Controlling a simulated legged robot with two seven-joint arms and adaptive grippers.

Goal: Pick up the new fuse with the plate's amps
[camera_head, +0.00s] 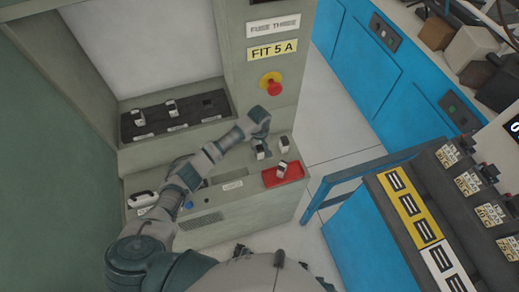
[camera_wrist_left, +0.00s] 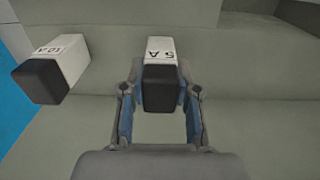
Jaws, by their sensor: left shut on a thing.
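The yellow plate (camera_head: 272,50) on the cabinet reads "FIT 5 A". My left gripper (camera_head: 262,138) is at the ledge below it. In the left wrist view my left gripper (camera_wrist_left: 160,108) is shut on a white and black fuse marked 5 A (camera_wrist_left: 160,80), with a finger on each side. A second fuse, marked 10 A (camera_wrist_left: 55,68), stands beside it, apart from the fingers. In the head view this second fuse (camera_head: 284,143) is just right of the gripper. My right gripper is not in view.
A red tray (camera_head: 296,174) with a fuse-like piece (camera_head: 282,169) sits on the ledge in front. A red stop button (camera_head: 272,86) juts from the cabinet above. A dark fuse panel (camera_head: 175,118) is at left. A blue rack (camera_head: 365,220) stands at right.

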